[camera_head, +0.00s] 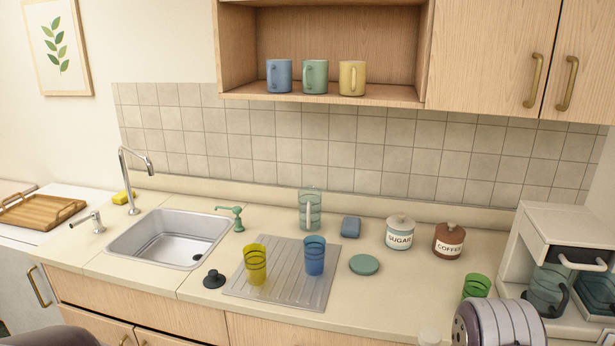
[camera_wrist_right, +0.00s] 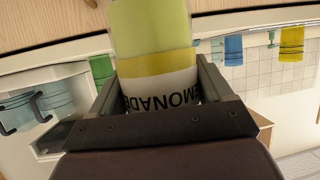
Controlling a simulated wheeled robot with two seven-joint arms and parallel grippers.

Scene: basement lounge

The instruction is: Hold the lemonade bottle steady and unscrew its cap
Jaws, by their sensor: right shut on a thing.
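The lemonade bottle (camera_wrist_right: 155,85) fills the middle of the right wrist view. It has a pale green body, a yellow band and a white label reading "LEMONADE", upside down in this view. My right gripper (camera_wrist_right: 160,78) is shut on it, with a finger on each side of the label. The bottle's cap is not visible in the wrist view. My left gripper is out of view.
The counter holds a sink (camera_head: 170,238), a drying mat (camera_head: 300,293) with a yellow cup (camera_head: 255,264) and a blue cup (camera_head: 314,256), a green lid (camera_head: 364,265), sugar jar (camera_head: 399,233), coffee jar (camera_head: 448,240) and green cup (camera_head: 476,287).

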